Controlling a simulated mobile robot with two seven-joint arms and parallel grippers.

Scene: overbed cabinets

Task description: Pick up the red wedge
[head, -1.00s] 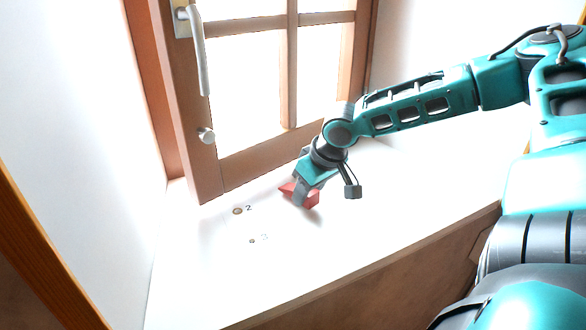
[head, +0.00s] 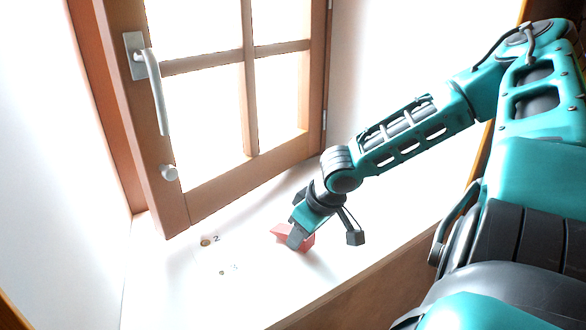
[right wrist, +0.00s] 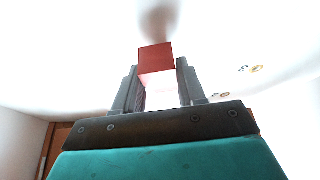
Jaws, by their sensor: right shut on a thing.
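The red wedge (head: 306,242) is at the lower middle of the head view, over the white window sill (head: 260,290). My right gripper (head: 296,238) is shut on it, with a grey finger covering part of the wedge. In the right wrist view the red wedge (right wrist: 156,57) sticks out beyond the tips of the two grey fingers of my right gripper (right wrist: 158,82). I cannot tell whether the wedge touches the sill. My left gripper is in neither view.
A brown-framed window (head: 187,215) with a silver handle (head: 154,85) stands behind and left of the gripper. Small round marks, one labelled 2 (head: 206,240), lie on the sill left of the wedge. The front of the sill is clear.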

